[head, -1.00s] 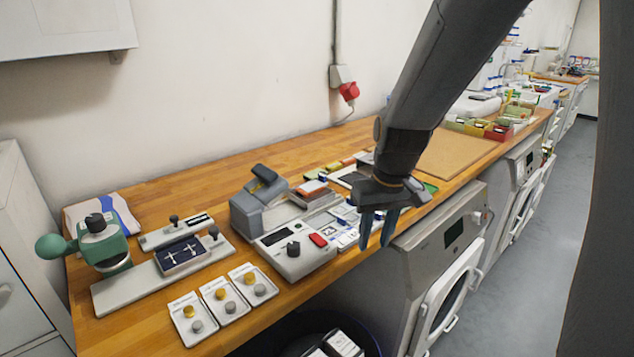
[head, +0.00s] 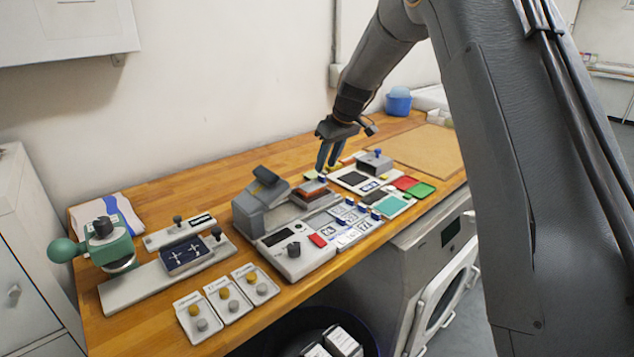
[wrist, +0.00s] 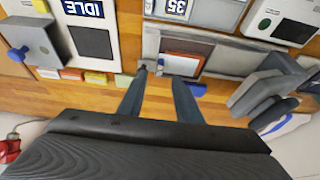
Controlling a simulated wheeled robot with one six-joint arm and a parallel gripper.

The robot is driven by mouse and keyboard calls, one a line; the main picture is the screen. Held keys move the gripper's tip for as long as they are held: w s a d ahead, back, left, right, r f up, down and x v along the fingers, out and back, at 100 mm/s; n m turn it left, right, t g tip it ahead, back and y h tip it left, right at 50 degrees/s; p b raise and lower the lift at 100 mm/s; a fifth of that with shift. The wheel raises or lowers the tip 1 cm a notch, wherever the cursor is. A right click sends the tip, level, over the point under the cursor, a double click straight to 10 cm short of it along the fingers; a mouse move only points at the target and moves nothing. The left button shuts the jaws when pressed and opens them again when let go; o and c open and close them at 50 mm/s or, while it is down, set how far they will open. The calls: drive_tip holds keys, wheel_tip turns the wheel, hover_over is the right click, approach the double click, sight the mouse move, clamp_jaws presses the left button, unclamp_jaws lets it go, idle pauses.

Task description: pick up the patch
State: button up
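My gripper (head: 328,158) hangs above the back part of the wooden bench, fingers pointing down. It is open, with a clear gap between the fingers in the wrist view (wrist: 157,88) and nothing held. Small red (wrist: 72,74), yellow (wrist: 95,77) and green (wrist: 122,79) pieces lie in a row beside the fingers. I cannot tell which of these is the patch.
A grey press (head: 258,205) stands left of the gripper, with a control box (head: 292,248) in front. A grey block with a blue knob (head: 374,162), red (head: 404,183) and green (head: 421,190) trays and a teal pad (head: 391,206) lie right.

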sight(322, 176)
drive_tip(key=shift+p+x, duration=1.15)
drive_tip(key=shift+x, duration=1.3)
drive_tip(key=shift+s+d, duration=0.15)
clamp_jaws()
